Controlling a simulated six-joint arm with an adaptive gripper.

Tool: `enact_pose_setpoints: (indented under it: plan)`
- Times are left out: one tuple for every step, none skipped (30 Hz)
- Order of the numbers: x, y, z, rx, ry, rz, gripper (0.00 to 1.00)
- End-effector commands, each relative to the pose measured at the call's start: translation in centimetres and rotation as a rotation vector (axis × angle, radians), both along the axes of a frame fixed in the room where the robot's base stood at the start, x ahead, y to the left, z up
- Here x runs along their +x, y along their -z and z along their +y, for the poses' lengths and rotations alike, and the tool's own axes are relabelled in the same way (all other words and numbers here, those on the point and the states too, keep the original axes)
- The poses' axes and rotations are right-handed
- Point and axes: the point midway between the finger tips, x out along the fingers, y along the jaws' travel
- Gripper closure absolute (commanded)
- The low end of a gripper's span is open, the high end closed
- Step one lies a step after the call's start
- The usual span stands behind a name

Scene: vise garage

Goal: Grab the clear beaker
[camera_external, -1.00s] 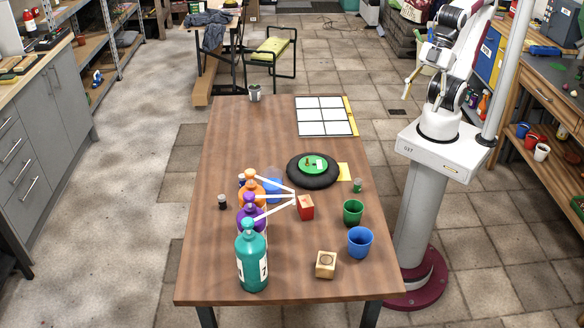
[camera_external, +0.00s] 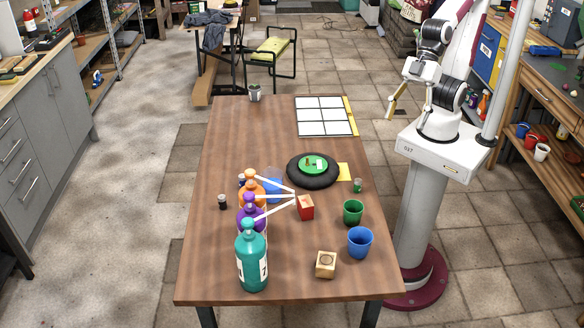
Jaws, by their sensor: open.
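No beaker is plainly recognisable. A small see-through vessel with green in it (camera_external: 357,185), on the right side of the table, may be the clear beaker, but it is too small to tell. My gripper (camera_external: 407,113) is open, its yellowish fingers pointing down. It hangs in the air to the right of the table, above and beyond that vessel in the picture, apart from it. Nothing shows between the fingers.
The wooden table (camera_external: 200,245) holds a green cup (camera_external: 353,212), a blue cup (camera_external: 360,242), a red block (camera_external: 306,208), a wooden block (camera_external: 326,264) and a black ring (camera_external: 312,180). Pump bottles (camera_external: 251,265) stand at the left. A white grid panel (camera_external: 322,115) lies at the far end.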

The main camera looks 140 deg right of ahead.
Motion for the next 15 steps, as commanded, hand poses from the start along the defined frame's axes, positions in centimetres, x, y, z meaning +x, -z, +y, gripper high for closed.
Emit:
enact_pose_setpoints:
  plan:
    - [1.1,0.3,0.0,0.008,0.011,-0.007,0.35]
    - [1.7,0.4,-0.1,0.014,0.018,-0.014,0.35]
    - [2.6,0.5,-0.1,0.02,0.027,-0.025,0.35]
    - [3.2,0.6,-0.2,0.025,0.036,-0.033,0.35]
    - [3.9,0.7,-0.3,0.03,0.044,-0.04,0.35]
    - [4.7,0.9,-0.4,0.035,0.054,-0.05,0.35]
    - [5.4,1.0,-0.5,0.039,0.063,-0.058,0.35]
    - [6.0,1.1,-0.6,0.043,0.072,-0.066,0.35]
    - [6.8,1.3,-0.8,0.046,0.083,-0.076,0.35]
    - [7.4,1.5,-0.9,0.049,0.092,-0.083,0.35]
    - [8.0,1.7,-1.0,0.052,0.103,-0.09,0.35]
    - [8.8,1.9,-1.2,0.055,0.115,-0.1,0.35]
    - [9.4,2.1,-1.4,0.057,0.125,-0.106,0.35]
    - [9.9,2.3,-1.6,0.06,0.135,-0.115,0.35]
    - [10.7,2.6,-1.9,0.061,0.149,-0.124,0.35]
